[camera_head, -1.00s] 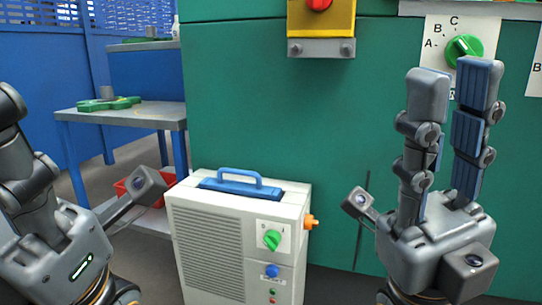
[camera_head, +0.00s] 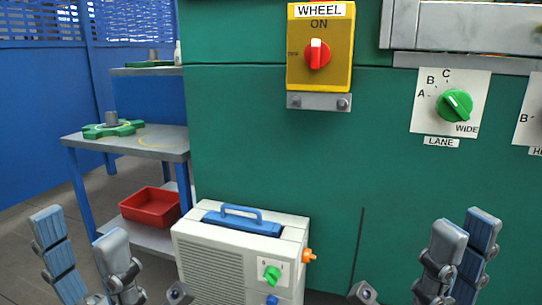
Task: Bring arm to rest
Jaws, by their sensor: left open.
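My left gripper (camera_head: 78,226) is at the lower left, with its two blue-padded fingers pointing up and apart. It is open and empty, in front of the floor and left of the white machine. My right gripper (camera_head: 467,225) is at the lower right, fingers pointing up in front of the green cabinet wall. It looks open, with nothing visible between its fingers. Both gripper bases and most of both arms are below the picture edge.
A white machine (camera_head: 215,265) with a blue handle stands between my grippers. The green cabinet (camera_head: 250,130) carries a yellow WHEEL switch (camera_head: 343,70) and a green LANE dial (camera_head: 454,106). A grey side table (camera_head: 130,143) and red bin (camera_head: 150,206) stand at left.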

